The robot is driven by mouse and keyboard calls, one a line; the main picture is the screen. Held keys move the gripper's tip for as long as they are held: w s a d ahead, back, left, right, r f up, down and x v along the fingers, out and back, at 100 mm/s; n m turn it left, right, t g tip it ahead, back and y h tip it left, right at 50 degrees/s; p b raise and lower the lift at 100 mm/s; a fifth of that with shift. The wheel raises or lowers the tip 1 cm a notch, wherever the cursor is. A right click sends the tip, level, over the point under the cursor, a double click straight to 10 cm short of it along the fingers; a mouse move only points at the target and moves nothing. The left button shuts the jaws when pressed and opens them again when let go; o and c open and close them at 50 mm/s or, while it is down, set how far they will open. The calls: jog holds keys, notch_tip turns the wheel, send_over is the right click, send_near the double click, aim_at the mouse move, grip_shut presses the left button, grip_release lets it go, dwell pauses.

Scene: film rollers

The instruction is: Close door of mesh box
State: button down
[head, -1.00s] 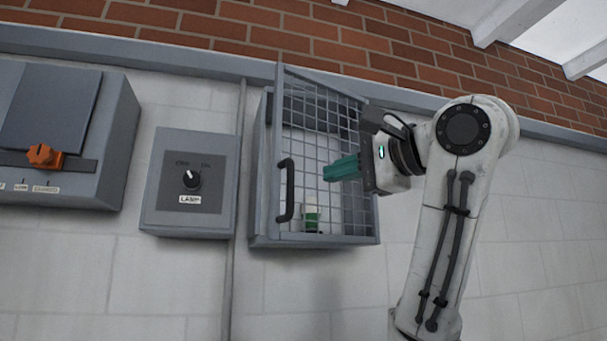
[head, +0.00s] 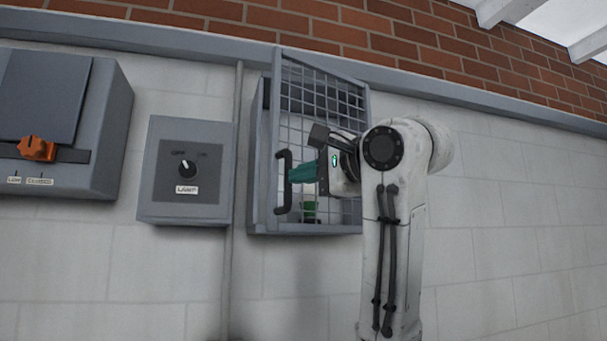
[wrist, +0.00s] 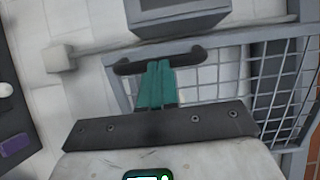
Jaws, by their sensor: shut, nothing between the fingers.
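The grey mesh box (head: 255,150) is mounted on the wall in the middle of the head view. Its mesh door (head: 313,88) stands partly open, hinged on the right, with its left edge out from the box. A dark bar handle (head: 282,183) is on the door's left edge; it also shows in the wrist view (wrist: 190,54). My gripper (head: 291,174) is shut and empty, with its teal fingers in front of the door beside the handle. In the wrist view the fingertips (wrist: 156,66) reach the handle bar; I cannot tell whether they touch. A green-and-white item (head: 309,208) shows inside the box, partly hidden.
A grey lamp switch box (head: 187,205) with a black knob is on the wall to the left. A larger grey box (head: 90,130) with an orange handle (head: 37,148) is further left. A vertical conduit (head: 238,110) runs between the lamp box and mesh box. Wall to the right is bare.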

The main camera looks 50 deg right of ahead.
aim_at(276, 182)
jog(key=w+h+p, duration=0.1)
jog(key=w, duration=0.2)
jog(key=w+d+m+h+p, duration=0.1)
jog(key=w, duration=0.2)
jog(key=w+m+h+p, duration=0.1)
jog(key=w, duration=0.2)
jog(key=shift+d+r+g+h, duration=0.1)
jog(key=shift+d+g+h, duration=0.1)
jog(key=shift+g+h, duration=0.2)
